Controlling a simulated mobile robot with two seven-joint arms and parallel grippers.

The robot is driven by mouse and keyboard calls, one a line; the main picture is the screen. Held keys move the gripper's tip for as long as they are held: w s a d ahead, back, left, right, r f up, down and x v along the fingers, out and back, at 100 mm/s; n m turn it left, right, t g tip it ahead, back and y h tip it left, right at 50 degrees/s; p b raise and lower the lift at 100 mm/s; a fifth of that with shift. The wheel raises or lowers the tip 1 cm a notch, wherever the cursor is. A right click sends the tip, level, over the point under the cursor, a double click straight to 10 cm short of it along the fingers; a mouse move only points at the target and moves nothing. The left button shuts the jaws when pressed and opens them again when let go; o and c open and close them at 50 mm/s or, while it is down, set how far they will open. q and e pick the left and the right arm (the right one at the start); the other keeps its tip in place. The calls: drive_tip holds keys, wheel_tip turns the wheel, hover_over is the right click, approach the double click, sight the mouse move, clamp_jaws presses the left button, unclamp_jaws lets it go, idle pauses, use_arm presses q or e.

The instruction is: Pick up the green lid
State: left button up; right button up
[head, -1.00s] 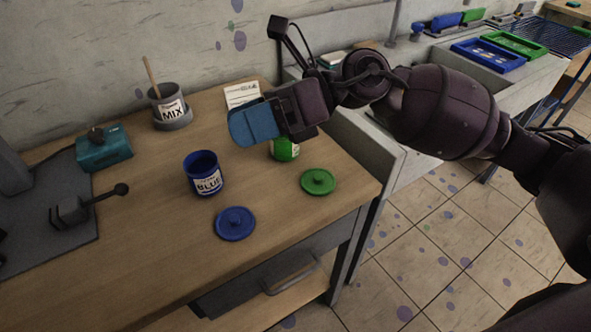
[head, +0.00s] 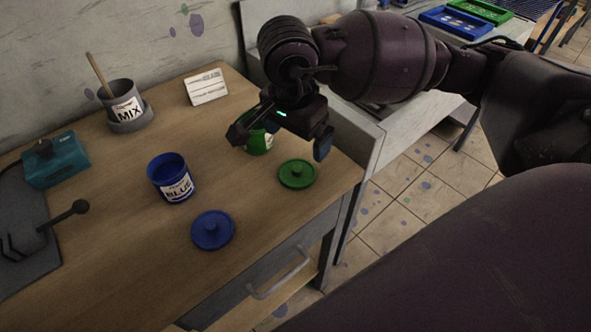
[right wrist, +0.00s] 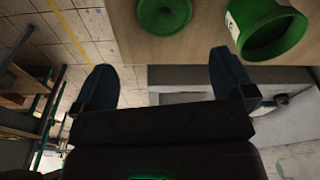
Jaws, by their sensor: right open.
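The green lid (head: 297,173) lies flat on the wooden table near its right edge, with a small knob on top. In the right wrist view the green lid (right wrist: 164,12) is at the top, beyond the fingertips. My right gripper (head: 283,147) is open and empty, above and just behind the lid in the head view; its fingers (right wrist: 163,75) are wide apart in the right wrist view. The green pot (head: 259,141) stands behind the lid, partly hidden by my right gripper; its open rim (right wrist: 272,36) shows in the right wrist view. My left gripper is not in view.
The blue pot (head: 172,178) stands open, with the blue lid (head: 212,230) in front of it. A grey MIX pot (head: 125,107) with a stick, a white card (head: 206,87) and a teal box (head: 55,160) are further back. The table's front right edge is close to the green lid.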

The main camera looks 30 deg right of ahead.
hover_over(297, 168)
drive_tip(key=f, duration=0.2)
drive_tip(key=s+f, duration=0.1)
drive_tip(key=f, duration=0.1)
drive_tip(key=shift+a+b, duration=0.15)
drive_tip(key=shift+b, duration=0.15)
drive_tip(key=shift+w+f, duration=0.15)
drive_tip(key=shift+f, duration=0.6)
drive_tip(key=f, duration=0.2)
drive_tip(key=f+b, duration=0.1)
drive_tip(key=f, duration=0.1)
drive_tip(key=shift+w, duration=0.3)
drive_tip(key=shift+f, duration=0.2)
drive_tip(key=c, duration=0.7)
